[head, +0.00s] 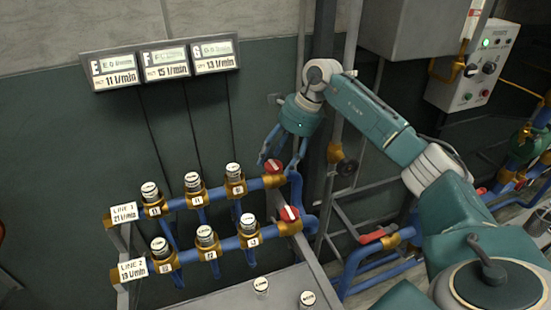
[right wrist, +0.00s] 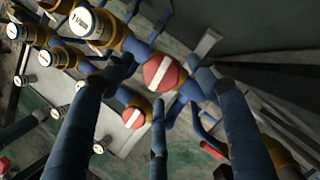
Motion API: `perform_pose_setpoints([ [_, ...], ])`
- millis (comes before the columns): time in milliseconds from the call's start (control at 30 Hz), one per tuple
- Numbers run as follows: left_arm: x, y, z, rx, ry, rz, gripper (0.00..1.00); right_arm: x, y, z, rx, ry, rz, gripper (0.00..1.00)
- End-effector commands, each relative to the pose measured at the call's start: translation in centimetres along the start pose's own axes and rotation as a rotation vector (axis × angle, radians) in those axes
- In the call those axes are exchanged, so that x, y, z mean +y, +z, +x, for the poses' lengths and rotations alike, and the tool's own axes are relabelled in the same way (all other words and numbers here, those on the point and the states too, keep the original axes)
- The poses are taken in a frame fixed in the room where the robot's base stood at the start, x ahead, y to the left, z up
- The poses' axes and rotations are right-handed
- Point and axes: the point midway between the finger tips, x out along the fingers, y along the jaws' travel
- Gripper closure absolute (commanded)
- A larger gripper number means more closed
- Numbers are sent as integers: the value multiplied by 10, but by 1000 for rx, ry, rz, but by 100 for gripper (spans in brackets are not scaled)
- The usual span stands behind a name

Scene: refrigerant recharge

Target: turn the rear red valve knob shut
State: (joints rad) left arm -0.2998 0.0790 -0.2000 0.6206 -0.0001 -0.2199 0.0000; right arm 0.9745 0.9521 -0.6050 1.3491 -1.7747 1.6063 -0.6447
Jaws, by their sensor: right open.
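The rear red valve knob (head: 273,166) with a white stripe sits on a brass fitting at the right end of the LINE 1 pipe. It also shows in the right wrist view (right wrist: 161,73), its stripe slanting up to the right. The front red knob (head: 289,213) on the LINE 2 pipe is nearer; the right wrist view shows it too (right wrist: 132,118). My right gripper (head: 281,158) is open, its blue fingers pointing down at the rear knob. In the right wrist view the fingertips (right wrist: 162,84) spread around this knob; contact cannot be told. My left gripper is out of view.
Several white-capped brass valves (head: 193,183) stand along both blue pipes. Flow displays (head: 165,64) hang on the wall behind. A dark vertical post (head: 318,120) is close right of my gripper. A red-handled valve (head: 372,236) and a control box (head: 480,65) are farther right.

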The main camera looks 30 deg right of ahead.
Motion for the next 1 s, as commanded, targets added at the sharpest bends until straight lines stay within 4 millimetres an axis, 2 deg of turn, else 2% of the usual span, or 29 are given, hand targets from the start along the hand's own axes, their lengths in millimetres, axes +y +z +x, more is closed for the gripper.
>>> perform_pose_setpoints([
  [133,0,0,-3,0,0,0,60,0,0,10,1,-1,1,41],
  [433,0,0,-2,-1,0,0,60,0,0,13,1,-1,1,41],
  [600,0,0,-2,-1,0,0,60,0,0,13,0,-2,1,75],
  [667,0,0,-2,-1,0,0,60,-1,0,12,-1,-2,1,84],
  [1000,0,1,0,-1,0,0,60,-1,2,11,-6,-45,93,85],
])
